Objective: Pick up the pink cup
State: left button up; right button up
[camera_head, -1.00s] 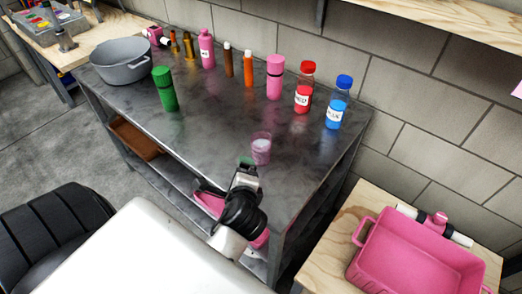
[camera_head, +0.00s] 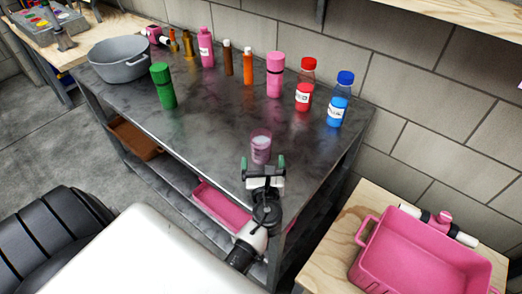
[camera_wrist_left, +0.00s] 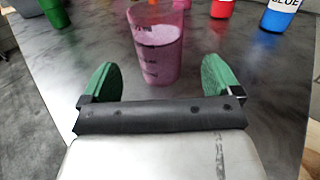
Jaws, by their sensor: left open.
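The pink cup (camera_head: 261,146) is a small translucent cup with dark markings. It stands upright on the dark metal table (camera_head: 205,125), near the front right edge. My left gripper (camera_head: 262,164) is open just in front of the cup, at the table's near edge. In the left wrist view the cup (camera_wrist_left: 156,45) stands ahead of and between the two green fingertips (camera_wrist_left: 157,78), apart from them. My right gripper is not in view.
A grey pot (camera_head: 120,66) is at the left. A pink bin (camera_head: 415,265) is at the right. Table around the cup is clear.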

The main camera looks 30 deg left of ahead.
aim_at(262, 152)
pick_arm(q)
jog(key=x, duration=0.7)
jog(key=shift+p, duration=0.3)
jog(key=shift+s, duration=0.1)
jog(key=shift+c, duration=0.3)
jog(key=c, duration=1)
jog(key=shift+r, duration=0.15)
